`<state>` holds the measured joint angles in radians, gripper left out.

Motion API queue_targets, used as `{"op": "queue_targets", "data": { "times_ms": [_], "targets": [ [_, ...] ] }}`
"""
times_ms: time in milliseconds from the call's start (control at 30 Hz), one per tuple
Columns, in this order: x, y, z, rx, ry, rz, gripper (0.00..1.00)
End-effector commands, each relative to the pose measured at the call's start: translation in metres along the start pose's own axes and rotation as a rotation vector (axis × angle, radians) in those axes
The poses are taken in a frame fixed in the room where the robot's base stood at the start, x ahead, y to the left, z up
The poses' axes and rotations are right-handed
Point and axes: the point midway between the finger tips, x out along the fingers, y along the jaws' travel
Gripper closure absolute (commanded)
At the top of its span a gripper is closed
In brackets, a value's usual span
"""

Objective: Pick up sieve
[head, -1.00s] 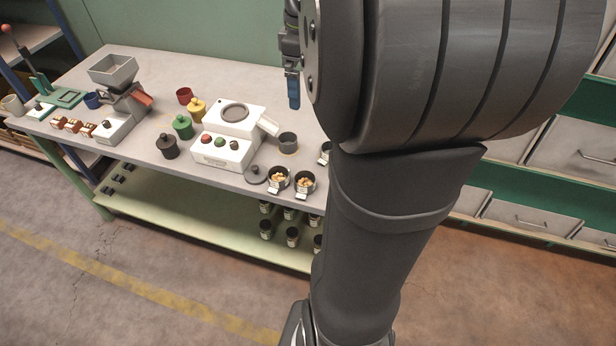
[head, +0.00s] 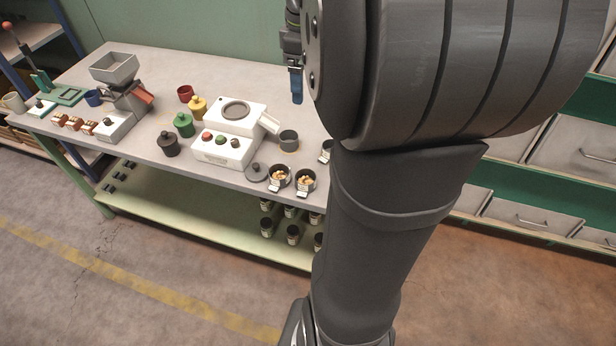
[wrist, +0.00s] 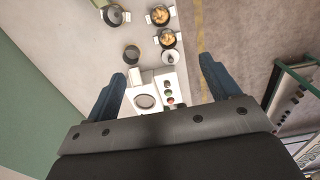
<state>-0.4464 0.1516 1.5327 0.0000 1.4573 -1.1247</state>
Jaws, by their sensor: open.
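A round grey ring with a darker middle (head: 236,111) is set in the top of a white machine (head: 228,147). It looks like the sieve, but any mesh is too small to make out. It also shows in the wrist view (wrist: 145,101), between the blue fingers and nearer the left one. My gripper (wrist: 163,78) is open and empty, high above the table. In the head view only one blue finger (head: 296,86) shows clearly, above and right of the machine; my arm hides the rest.
Two cups of nuts (head: 279,177), a dark lid (head: 256,172) and a grey cup (head: 288,141) stand right of the machine. Green (head: 184,124), yellow (head: 197,108) and black (head: 169,144) lidded pots stand left. A hopper (head: 114,68) stands further left on the table (head: 160,75).

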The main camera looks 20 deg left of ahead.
Motion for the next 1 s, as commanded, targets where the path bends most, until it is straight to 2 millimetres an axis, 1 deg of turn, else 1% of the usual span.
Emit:
{"op": "queue_targets", "data": {
  "times_ms": [200,267,333,367,400,500,600,767,1000],
  "targets": [
    [0.000,0.000,0.000,0.000,0.000,0.000,0.21],
    [0.003,0.000,0.000,0.003,-0.001,-0.001,0.21],
    [0.019,0.001,-0.002,0.019,-0.003,-0.005,0.21],
    [0.030,0.002,-0.002,0.032,-0.003,-0.007,0.21],
    [0.047,0.002,-0.003,0.052,-0.004,-0.009,0.21],
    [0.088,0.001,-0.005,0.104,-0.005,-0.009,0.21],
    [0.116,-0.002,-0.005,0.143,-0.003,-0.006,0.21],
    [0.142,-0.003,-0.005,0.162,-0.002,-0.004,0.21],
    [0.194,-0.004,-0.005,0.161,-0.003,-0.007,0.21]
  ]
}}
